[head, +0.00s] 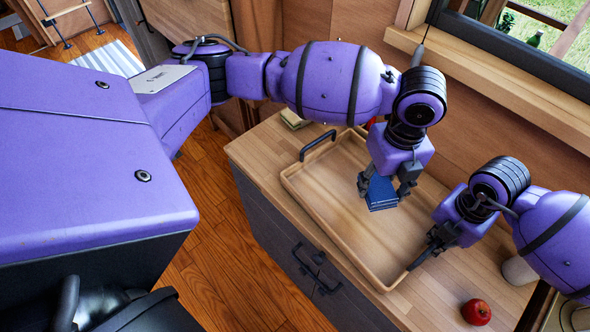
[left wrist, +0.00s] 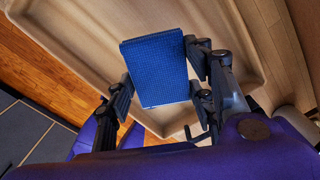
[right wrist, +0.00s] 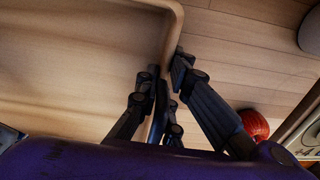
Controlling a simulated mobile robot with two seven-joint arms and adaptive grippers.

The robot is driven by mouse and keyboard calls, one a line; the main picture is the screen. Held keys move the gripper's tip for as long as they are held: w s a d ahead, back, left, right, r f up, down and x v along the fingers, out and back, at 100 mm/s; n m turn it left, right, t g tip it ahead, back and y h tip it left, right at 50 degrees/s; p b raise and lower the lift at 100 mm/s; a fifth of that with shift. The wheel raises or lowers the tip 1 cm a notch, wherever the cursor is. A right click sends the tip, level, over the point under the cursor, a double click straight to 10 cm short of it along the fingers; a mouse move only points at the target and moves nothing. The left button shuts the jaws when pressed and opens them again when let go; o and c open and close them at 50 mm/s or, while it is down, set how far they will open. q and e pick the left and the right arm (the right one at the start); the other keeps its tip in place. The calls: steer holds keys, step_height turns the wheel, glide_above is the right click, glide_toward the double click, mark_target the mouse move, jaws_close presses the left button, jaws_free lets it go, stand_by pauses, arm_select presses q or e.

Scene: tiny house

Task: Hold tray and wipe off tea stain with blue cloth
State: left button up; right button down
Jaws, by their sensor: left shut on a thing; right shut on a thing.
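The wooden tray (head: 325,205) lies on the counter in the head view, with a dark handle (head: 318,145) at its far left end. My left gripper (head: 386,188) is shut on the folded blue cloth (head: 381,194) and holds it over the tray's middle. The cloth also fills the middle of the left wrist view (left wrist: 157,68). I cannot make out a tea stain.
A red apple (head: 476,311) sits on the counter near the right gripper. A white cup-like object (head: 518,270) stands partly behind my right arm. A sponge-like block (head: 294,119) lies beyond the tray. The wall and window sill (head: 500,85) bound the back.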

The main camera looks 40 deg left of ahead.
stand_by(0.4)
steer(key=c, duration=1.8)
jaws_free()
step_height(320, 180, up, 12)
steer(key=shift+r, duration=0.1)
